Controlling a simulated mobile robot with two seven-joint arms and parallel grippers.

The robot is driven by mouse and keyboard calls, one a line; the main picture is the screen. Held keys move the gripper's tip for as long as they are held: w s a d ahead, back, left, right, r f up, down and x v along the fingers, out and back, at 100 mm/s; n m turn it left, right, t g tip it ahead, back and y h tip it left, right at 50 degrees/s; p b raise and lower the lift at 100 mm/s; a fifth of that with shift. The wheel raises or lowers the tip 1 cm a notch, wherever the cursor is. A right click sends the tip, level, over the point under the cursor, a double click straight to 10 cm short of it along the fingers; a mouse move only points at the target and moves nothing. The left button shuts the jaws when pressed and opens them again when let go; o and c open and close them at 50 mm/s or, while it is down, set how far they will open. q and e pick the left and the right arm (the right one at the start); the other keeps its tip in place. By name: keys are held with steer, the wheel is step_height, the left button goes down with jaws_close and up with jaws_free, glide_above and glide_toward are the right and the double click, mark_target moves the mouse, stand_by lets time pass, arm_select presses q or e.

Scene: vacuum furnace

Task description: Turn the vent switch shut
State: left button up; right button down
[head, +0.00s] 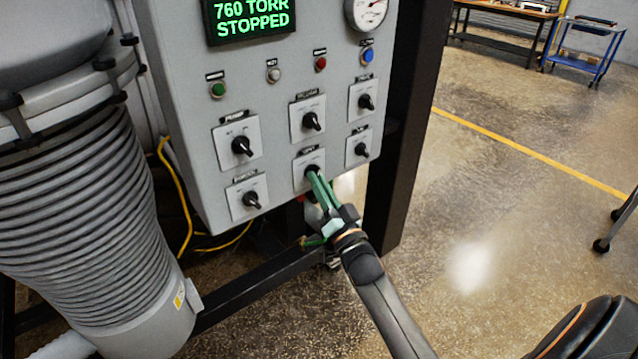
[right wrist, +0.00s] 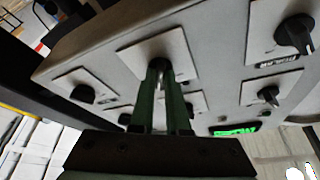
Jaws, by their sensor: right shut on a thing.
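The vent switch (head: 311,168) is a black knob on a white square plate, in the lower middle of the grey control panel (head: 280,115). Its small label is blurred. My right gripper (head: 315,176) reaches up to it from below right, with its green fingers shut around the knob. In the right wrist view the switch plate (right wrist: 178,48) is at the top centre, and the knob is mostly hidden between the green fingers (right wrist: 160,75). The knob's pointing direction cannot be told. My left gripper is not in view.
Other knobs surround it, including one at lower left (head: 250,199) and one at right (head: 361,149). The display (head: 250,18) reads 760 TORR STOPPED. A ribbed grey bellows (head: 90,210) stands left, and a black frame post (head: 395,190) right. Floor at right is open.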

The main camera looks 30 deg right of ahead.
steer(key=shift+n, duration=0.4)
steer(key=shift+d+n+g+y+b, duration=0.15)
steer(key=shift+n+y+b, duration=0.15)
steer(key=shift+n+y, duration=1.8)
steer(key=shift+d+n+g+y+b, duration=0.2)
steer(key=shift+n+y, duration=0.55)
steer(key=shift+n, duration=2.55)
steer(key=shift+d+n+t+y+b, duration=0.15)
steer(key=shift+n+y+b, duration=0.25)
steer(key=shift+n+y, duration=1.7)
steer(key=shift+n+h, duration=0.45)
steer(key=shift+n, duration=0.45)
steer(key=c, duration=0.9)
jaws_free()
